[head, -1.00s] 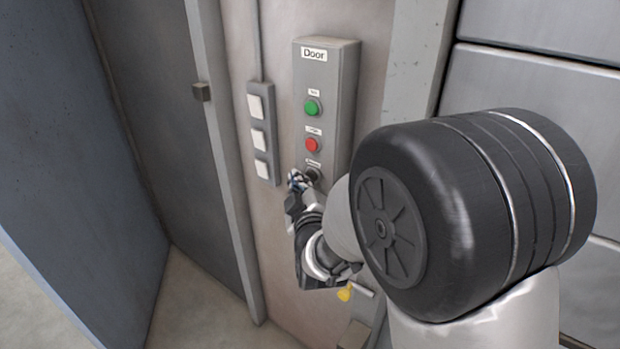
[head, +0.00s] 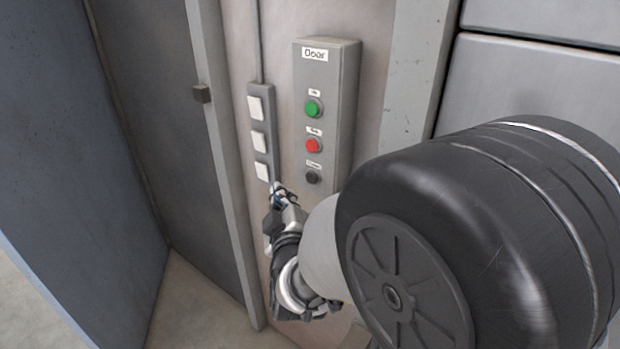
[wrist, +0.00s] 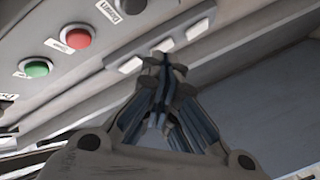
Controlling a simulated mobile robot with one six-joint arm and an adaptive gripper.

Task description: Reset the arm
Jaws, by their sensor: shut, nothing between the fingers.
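My gripper (head: 277,190) is shut and empty in the head view, just below the strip of white switches and left of the black button (head: 313,178). In the wrist view its fingertips (wrist: 160,62) meet in front of the white switches. The grey door control box (head: 344,112) has a green button (head: 314,108) and a red button (head: 314,145) above the black one. The wrist view also shows the green button (wrist: 37,68) and red button (wrist: 77,38). My large dark arm joint covers the right side of the head view.
The strip of white switches (head: 258,141) is on the wall beside the control box.

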